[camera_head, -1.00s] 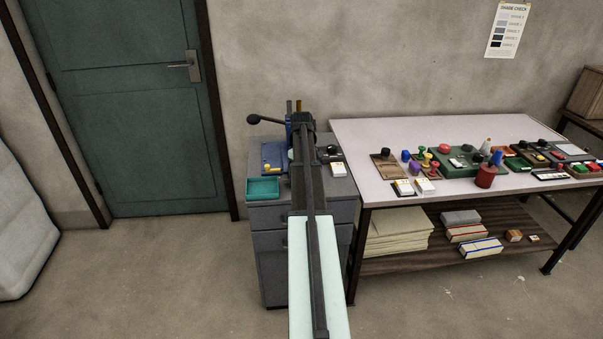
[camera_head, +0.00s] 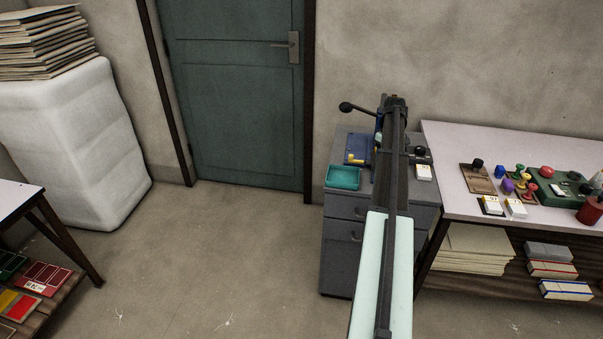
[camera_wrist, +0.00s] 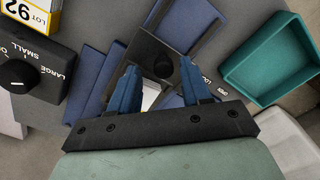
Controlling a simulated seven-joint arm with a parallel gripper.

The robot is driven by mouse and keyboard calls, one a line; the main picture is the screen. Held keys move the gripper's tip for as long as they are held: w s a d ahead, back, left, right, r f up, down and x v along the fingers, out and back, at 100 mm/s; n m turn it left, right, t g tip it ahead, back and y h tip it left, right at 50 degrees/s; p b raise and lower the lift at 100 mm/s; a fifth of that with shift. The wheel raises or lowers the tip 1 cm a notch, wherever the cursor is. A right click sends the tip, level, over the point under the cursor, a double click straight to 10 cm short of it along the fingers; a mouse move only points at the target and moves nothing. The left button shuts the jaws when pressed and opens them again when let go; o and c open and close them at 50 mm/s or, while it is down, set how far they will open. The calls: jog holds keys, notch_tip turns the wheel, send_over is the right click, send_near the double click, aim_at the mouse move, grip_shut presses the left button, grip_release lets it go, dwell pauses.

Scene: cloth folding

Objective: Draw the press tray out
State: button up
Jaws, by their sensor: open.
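The blue press (camera_head: 357,150) stands on the grey cabinet, mostly hidden behind my arm in the head view. Its lever with a black ball end sticks out to the left. In the wrist view its blue base (camera_wrist: 92,78) lies below a dark plate with a round knob (camera_wrist: 162,66); I cannot tell whether this plate is the press tray. My gripper (camera_wrist: 161,84) has its two blue fingers apart, over the near edge of the dark plate, with nothing seen held between them. Contact cannot be told. In the head view the gripper is hidden by my arm.
A teal open box (camera_head: 343,177) sits at the cabinet's front left; it also shows in the wrist view (camera_wrist: 240,76). A black dial box (camera_wrist: 52,85) and a LOT 92 box (camera_wrist: 52,22) are on the other side. A table (camera_head: 465,140) with stamps stands to the right.

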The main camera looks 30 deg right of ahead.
jog(key=shift+w+d, duration=0.75)
notch_tip(320, 180, up, 13)
jog(key=w+a+f+n+y, duration=0.1)
jog(key=w+a+f, duration=0.3)
jog(key=a, duration=0.5)
jog(key=w+a+f+n+y, duration=0.2)
jog(key=w+a+f, duration=0.3)
jog(key=a+f, duration=0.3)
jog(key=w+a+f+n+y, duration=0.1)
jog(key=w+a+f, duration=0.4)
jog(key=a, duration=0.7)
jog(key=shift+f+n+t+y, duration=0.3)
jog(key=shift+f+t+y, duration=0.1)
jog(key=shift+f+y, duration=0.4)
jog(key=shift+a, duration=0.1)
